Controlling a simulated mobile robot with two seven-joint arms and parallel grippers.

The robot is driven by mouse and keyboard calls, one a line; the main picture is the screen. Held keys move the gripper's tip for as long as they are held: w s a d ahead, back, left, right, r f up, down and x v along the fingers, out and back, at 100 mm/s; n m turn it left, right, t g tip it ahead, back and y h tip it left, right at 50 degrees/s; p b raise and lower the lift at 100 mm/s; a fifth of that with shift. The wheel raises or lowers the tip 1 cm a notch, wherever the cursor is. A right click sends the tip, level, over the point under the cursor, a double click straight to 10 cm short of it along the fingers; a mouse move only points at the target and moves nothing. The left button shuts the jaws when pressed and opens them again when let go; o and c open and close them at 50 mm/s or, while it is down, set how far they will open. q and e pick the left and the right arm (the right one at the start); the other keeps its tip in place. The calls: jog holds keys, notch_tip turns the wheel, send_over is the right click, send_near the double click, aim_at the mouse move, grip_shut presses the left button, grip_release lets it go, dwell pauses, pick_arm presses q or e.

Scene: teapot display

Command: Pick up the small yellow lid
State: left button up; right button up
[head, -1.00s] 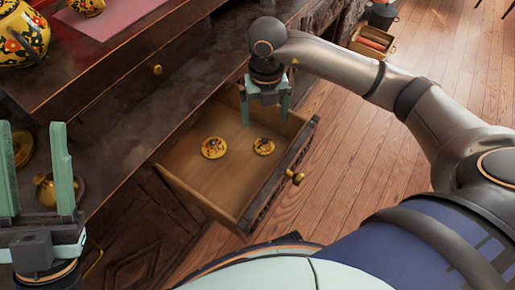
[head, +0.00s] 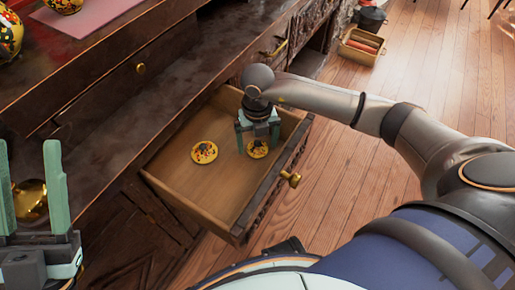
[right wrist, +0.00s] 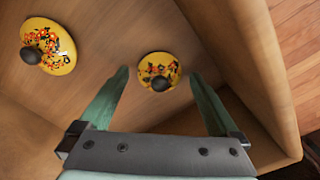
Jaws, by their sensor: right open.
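The small yellow lid (head: 257,152), with a dark knob and painted flowers, lies in the open drawer and is partly hidden by my right gripper. In the right wrist view the small lid (right wrist: 158,66) appears between the tips of the green fingers. My right gripper (head: 258,143) is open and points down into the drawer over this lid; I cannot tell how far down the tips reach. A larger yellow lid (head: 204,152) lies to its left and also shows in the right wrist view (right wrist: 48,46). My left gripper (head: 28,148) is open and empty at the left edge.
The wooden drawer (head: 190,195) stands pulled out, its walls close around my right gripper. A brass knob (head: 291,179) is on its front. A brass object (head: 30,198) stands behind my left gripper. A painted teapot (head: 8,35) is at the upper left.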

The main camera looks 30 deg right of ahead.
jog(key=shift+c, duration=0.4)
jog(key=c, duration=0.9)
jog(key=shift+s, duration=0.1)
grip_shut()
jog(key=shift+f, duration=0.1)
